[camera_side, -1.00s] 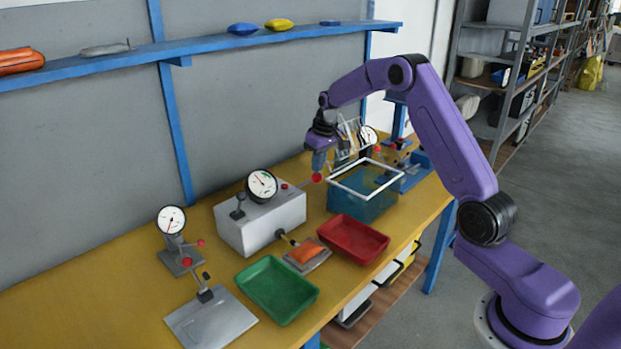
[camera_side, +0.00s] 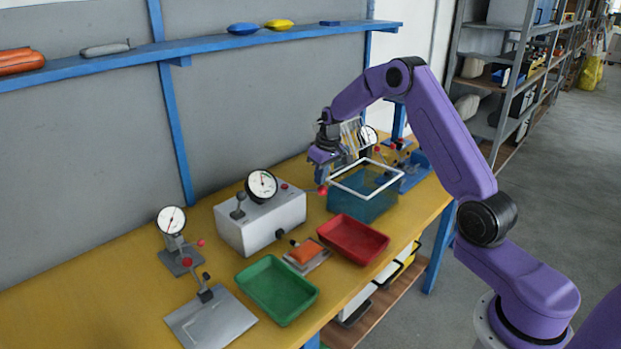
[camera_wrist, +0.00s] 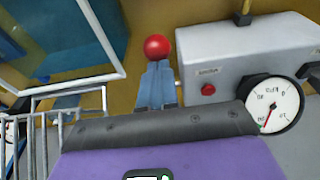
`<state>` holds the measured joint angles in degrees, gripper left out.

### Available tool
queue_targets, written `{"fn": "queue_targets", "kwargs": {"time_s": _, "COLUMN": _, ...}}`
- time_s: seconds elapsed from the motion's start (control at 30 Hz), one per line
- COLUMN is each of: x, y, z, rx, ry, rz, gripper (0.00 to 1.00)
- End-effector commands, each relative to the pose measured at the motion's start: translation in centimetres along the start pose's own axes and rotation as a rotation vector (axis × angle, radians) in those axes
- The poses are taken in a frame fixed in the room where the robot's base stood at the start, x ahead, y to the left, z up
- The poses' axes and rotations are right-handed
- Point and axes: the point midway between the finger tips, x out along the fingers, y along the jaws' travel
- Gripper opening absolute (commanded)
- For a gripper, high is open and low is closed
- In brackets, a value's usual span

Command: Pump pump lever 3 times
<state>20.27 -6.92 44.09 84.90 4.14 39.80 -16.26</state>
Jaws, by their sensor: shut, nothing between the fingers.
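The pump lever has a red ball knob (camera_side: 322,190) and stands out beside the right end of the grey box (camera_side: 275,225) with the white dial gauge (camera_side: 262,185). In the wrist view the knob (camera_wrist: 157,47) shows just beyond my gripper's fingertips (camera_wrist: 155,70). A short piece of what looks like the lever rod shows between fingers and box. My gripper (camera_side: 321,176) is shut and empty, its fingers close above or against the knob; I cannot tell whether they touch. The grey box (camera_wrist: 240,65) and gauge (camera_wrist: 270,105) also show in the wrist view.
A clear blue bin with a white rim (camera_side: 345,187) stands close right of the knob. A wire rack (camera_side: 352,138) is behind my gripper. Red (camera_side: 352,240) and green (camera_side: 277,290) trays lie in front. An orange piece (camera_side: 305,250) sits on a small plate by the box.

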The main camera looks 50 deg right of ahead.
Motion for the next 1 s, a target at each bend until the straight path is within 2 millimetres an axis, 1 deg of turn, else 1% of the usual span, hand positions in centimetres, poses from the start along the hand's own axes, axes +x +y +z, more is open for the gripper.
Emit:
{"fn": "queue_targets", "kwargs": {"time_s": 0.17, "x": 0.3, "y": 0.0, "z": 0.3, "rx": 0.0, "ry": -0.004, "rz": -0.001, "gripper": 0.0}}
{"fn": "queue_targets", "kwargs": {"time_s": 0.57, "x": 2.5, "y": 0.0, "z": 2.0, "rx": 0.001, "ry": -0.006, "rz": -0.001, "gripper": 0.0}}
{"fn": "queue_targets", "kwargs": {"time_s": 1.0, "x": 2.8, "y": 0.1, "z": 1.9, "rx": 0.001, "ry": -0.002, "rz": 0.0, "gripper": 0.0}}
